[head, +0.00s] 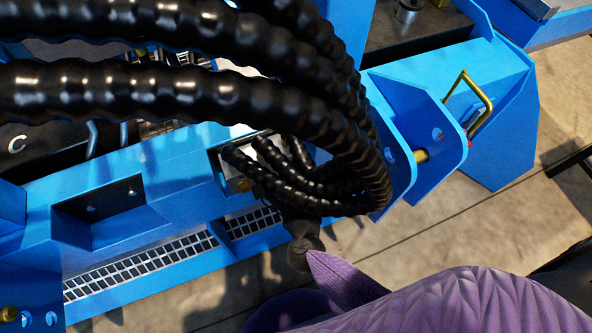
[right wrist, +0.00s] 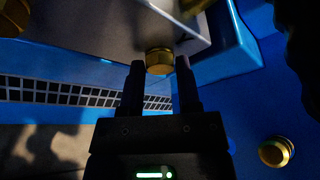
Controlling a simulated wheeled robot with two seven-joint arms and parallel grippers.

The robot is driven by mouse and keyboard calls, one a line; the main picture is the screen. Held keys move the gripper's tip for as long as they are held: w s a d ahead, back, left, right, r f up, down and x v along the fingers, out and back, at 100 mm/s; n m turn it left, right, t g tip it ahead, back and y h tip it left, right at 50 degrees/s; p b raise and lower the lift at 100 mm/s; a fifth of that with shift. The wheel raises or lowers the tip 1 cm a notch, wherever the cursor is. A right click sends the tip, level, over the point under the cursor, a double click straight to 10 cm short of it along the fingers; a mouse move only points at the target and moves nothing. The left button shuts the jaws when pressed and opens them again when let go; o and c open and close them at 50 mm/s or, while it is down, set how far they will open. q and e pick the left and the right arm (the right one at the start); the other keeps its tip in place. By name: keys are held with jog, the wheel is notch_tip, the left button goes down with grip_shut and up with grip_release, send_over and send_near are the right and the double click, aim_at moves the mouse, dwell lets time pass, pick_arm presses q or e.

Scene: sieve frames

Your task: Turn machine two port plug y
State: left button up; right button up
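In the right wrist view, my right gripper (right wrist: 159,68) has its two dark fingers spread apart. A round brass plug (right wrist: 159,60) shows between the fingertips, under a grey block on the blue machine. The fingers seem not to press on it; I cannot tell how far it lies beyond the tips. Another brass plug (right wrist: 275,152) is on the blue panel at lower right, and one more (right wrist: 12,14) is at the top left. I cannot read a plug "y" label. In the head view, a small brass plug (head: 243,184) shows beside the hoses. My left gripper is not in view.
Thick black ribbed hoses (head: 190,95) arch across the head view and hide much of the blue machine (head: 170,165). A slotted metal strip (head: 150,258) runs along its base. A brass-coloured bent pin (head: 478,95) sits in a bracket at right. Concrete floor (head: 480,230) lies open beside it.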

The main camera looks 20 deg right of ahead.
grip_shut()
jog(key=shift+r+m+y+p, duration=0.15)
jog(key=shift+m+y+p, duration=0.15)
jog(key=shift+m, duration=0.1)
jog(key=shift+d+m, duration=0.1)
jog(key=shift+m, duration=0.5)
jog(key=shift+m+g+y+p, duration=0.3)
jog(key=shift+m+y, duration=0.1)
jog(key=shift+y, duration=0.1)
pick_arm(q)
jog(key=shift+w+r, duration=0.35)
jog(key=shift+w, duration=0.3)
pick_arm(e)
jog(key=shift+o, duration=2)
grip_release()
jog(key=shift+o, duration=0.5)
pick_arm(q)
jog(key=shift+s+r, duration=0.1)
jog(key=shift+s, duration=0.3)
